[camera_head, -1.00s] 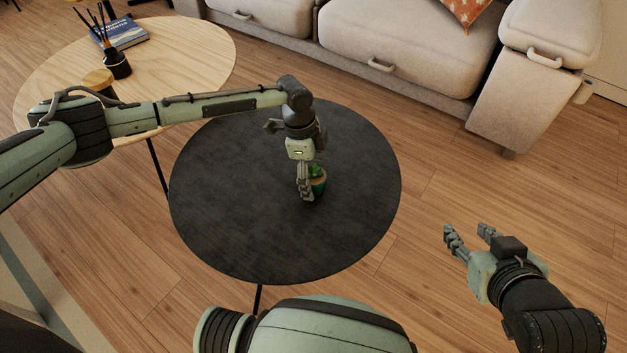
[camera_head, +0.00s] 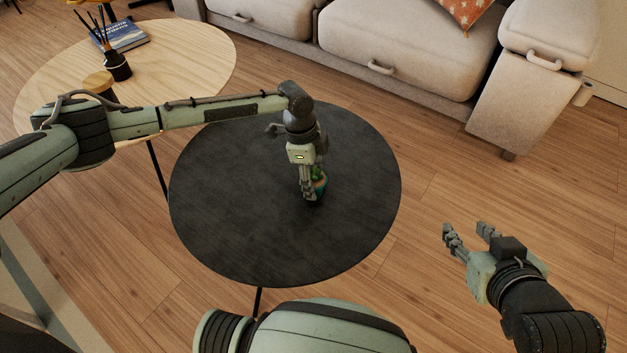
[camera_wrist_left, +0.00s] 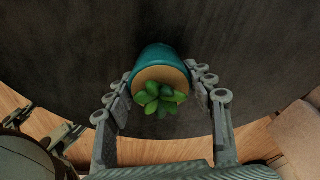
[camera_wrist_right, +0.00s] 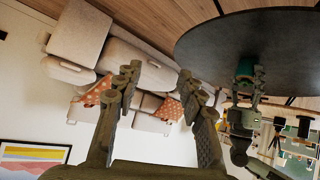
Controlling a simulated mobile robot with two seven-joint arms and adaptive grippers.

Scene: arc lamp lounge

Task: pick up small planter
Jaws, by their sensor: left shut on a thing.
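The small planter (camera_head: 321,186) is a teal pot with a green succulent, over the middle right of the dark round table (camera_head: 230,220). My left gripper (camera_head: 311,196) is around it and hides part of it in the head view. In the left wrist view the planter (camera_wrist_left: 153,57) sits between the two fingers (camera_wrist_left: 163,90), which are shut on its sides. I cannot tell whether its base touches the table. The planter's teal side (camera_wrist_right: 245,68) also shows in the right wrist view. My right gripper (camera_head: 468,232) is open and empty, right of the table above the floor.
A pale wooden round table (camera_head: 190,50) at the back left holds a book (camera_head: 122,35), a reed diffuser (camera_head: 117,66) and a wooden-topped item (camera_head: 97,80). A beige sofa (camera_head: 400,50) stands behind. The rest of the dark table is clear.

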